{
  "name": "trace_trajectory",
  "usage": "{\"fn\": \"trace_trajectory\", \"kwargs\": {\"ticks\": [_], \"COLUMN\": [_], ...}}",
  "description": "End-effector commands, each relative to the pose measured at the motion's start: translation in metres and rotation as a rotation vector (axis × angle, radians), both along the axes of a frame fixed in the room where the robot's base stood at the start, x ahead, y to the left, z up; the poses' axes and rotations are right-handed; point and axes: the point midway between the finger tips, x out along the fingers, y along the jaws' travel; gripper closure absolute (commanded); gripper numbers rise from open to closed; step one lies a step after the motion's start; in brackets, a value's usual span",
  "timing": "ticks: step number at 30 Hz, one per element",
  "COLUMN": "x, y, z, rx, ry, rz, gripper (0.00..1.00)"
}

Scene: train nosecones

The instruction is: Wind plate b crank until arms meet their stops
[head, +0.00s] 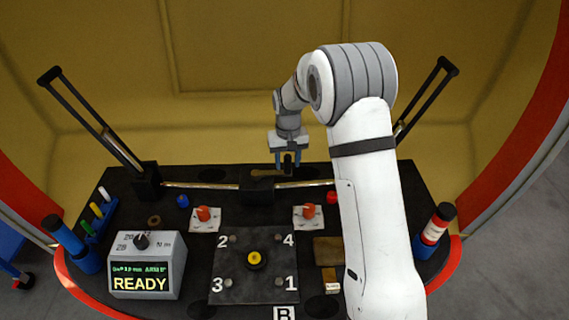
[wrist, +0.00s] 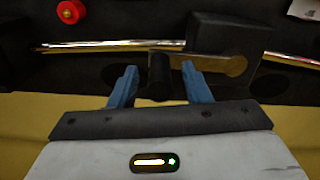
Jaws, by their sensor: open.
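The crank has a brass arm (wrist: 220,65) and a black upright knob (wrist: 159,77), and joins a black gearbox block (wrist: 228,35). In the head view the block (head: 257,190) sits at the back middle of the black bench. My gripper (wrist: 160,80) is open, its blue fingers on either side of the knob; gaps show on both sides. In the head view my gripper (head: 288,160) is over the bench's back edge. Two black slotted arms, left (head: 90,118) and right (head: 424,96), lean outward. I cannot make out their stops. A "B" label (head: 284,314) is at the front.
A dark plate (head: 228,290) numbered 1 to 4 has a yellow-centred knob. A box (head: 146,280) reads READY. Two orange knobs (head: 203,213) (head: 308,211) stand on white pads. A shiny rod (head: 200,185) runs along the back. Bottles (head: 437,225) and pens (head: 97,210) stand at the sides.

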Motion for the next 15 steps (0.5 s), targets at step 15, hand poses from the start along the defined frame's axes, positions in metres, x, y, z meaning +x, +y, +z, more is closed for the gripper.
{"fn": "trace_trajectory", "kwargs": {"ticks": [15], "x": [-0.0001], "y": [0.0002], "z": [-0.0126], "rx": [0.000], "ry": [-0.001], "rz": [0.000], "gripper": [0.64]}}
